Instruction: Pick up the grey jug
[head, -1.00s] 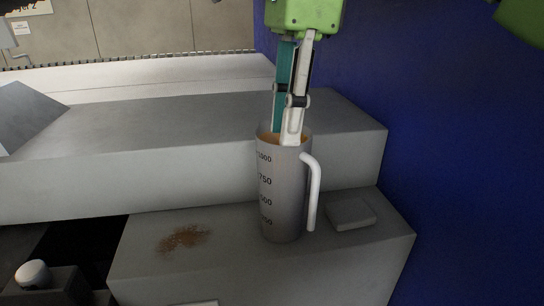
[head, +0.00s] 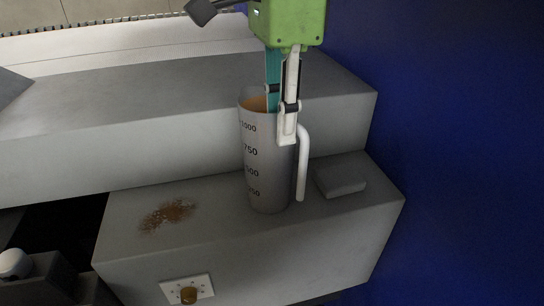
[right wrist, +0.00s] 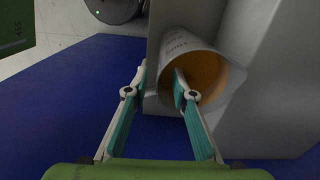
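The grey jug (head: 262,165) stands upright on the lower grey ledge, with black volume marks and a white handle (head: 303,165) on its right side. Its mouth and orange-brown inside show in the right wrist view (right wrist: 228,98). My right gripper (head: 280,125) points down at the jug's rim from above. In the right wrist view the gripper (right wrist: 160,78) is open, with one finger over the jug's mouth and the other outside, so the wall lies between them. Whether a finger touches the wall is unclear. My left gripper is not in view.
A brown powdery patch (head: 168,214) lies on the ledge left of the jug. A flat grey block (head: 340,181) lies close to the right of the handle. A higher grey step (head: 170,125) rises behind. Blue floor (head: 460,170) is right.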

